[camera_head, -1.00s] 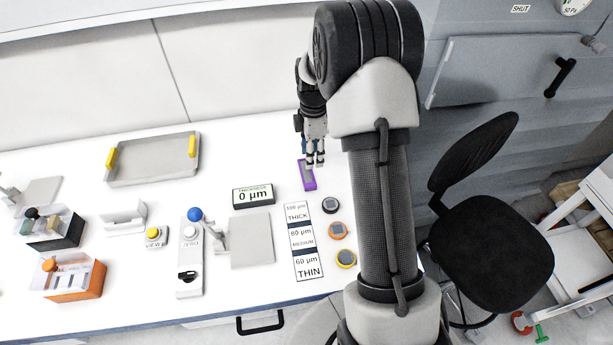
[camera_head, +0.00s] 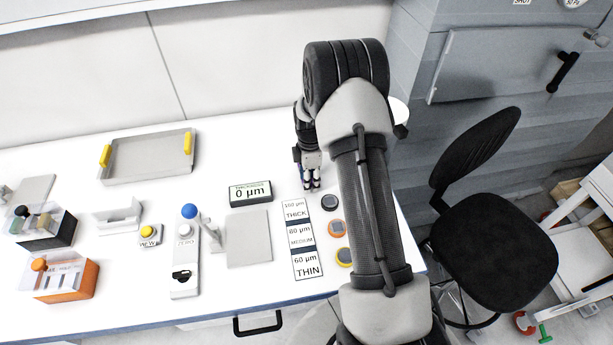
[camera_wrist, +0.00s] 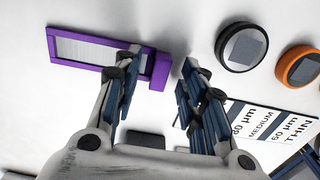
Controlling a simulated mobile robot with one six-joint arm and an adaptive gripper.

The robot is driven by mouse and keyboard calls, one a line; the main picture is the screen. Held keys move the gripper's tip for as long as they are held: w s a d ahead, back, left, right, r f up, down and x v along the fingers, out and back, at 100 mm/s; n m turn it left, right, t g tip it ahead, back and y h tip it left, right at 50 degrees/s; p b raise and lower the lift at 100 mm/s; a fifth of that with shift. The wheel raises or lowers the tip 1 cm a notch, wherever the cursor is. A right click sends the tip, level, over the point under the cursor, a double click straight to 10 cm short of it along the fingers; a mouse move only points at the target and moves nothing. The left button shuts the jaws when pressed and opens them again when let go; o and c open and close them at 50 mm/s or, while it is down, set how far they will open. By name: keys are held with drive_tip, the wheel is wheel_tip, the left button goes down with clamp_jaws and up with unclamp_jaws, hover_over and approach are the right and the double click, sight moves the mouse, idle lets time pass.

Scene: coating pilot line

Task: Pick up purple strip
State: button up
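The purple strip (camera_wrist: 92,50), a flat purple frame with a pale grey inner panel, lies on the white bench in the wrist view. Its thicker right end shows between the tips of my open gripper (camera_wrist: 160,70). The left finger overlaps the strip in the picture; the right finger is just right of its end. I cannot tell whether either touches it. In the head view my gripper (camera_head: 312,186) points down at the bench, right of the thickness display, and the strip is hidden behind it.
A label card (camera_head: 301,238) with THICK, MEDIUM and THIN lies in front of my gripper. Beside it are a black puck (camera_head: 329,202), an orange puck (camera_head: 336,228) and a yellow one (camera_head: 344,257). A thickness display (camera_head: 250,192) stands left. A grey tray (camera_head: 147,158) sits farther left.

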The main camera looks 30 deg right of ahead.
drive_tip(key=shift+c, duration=0.3)
clamp_jaws()
idle(0.3)
